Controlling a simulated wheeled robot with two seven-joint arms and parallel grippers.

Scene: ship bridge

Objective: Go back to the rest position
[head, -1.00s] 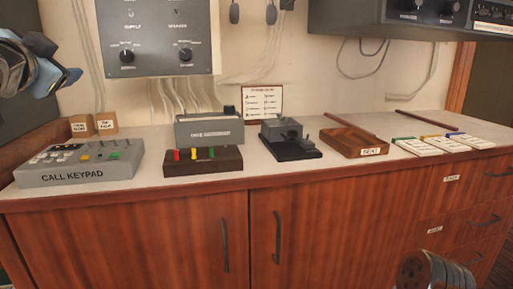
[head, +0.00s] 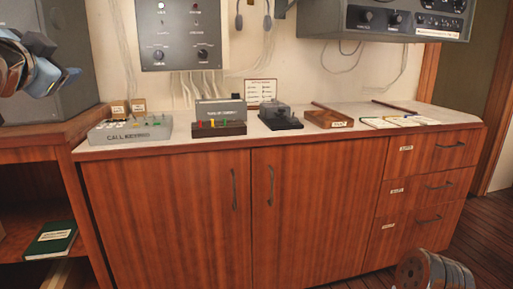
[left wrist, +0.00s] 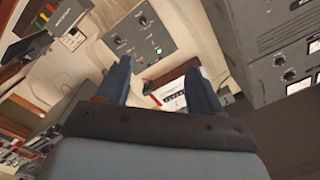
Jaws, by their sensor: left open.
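My left gripper (head: 42,64) is at the upper left of the head view, raised in front of a dark grey cabinet and touching nothing that I can see. In the left wrist view its two blue fingers (left wrist: 158,85) stand apart with nothing held between them. A part of my right arm (head: 432,270) shows at the bottom right of the head view; its gripper is out of frame.
A shelf with a green book (head: 52,239) stands left. Floor shows at right.

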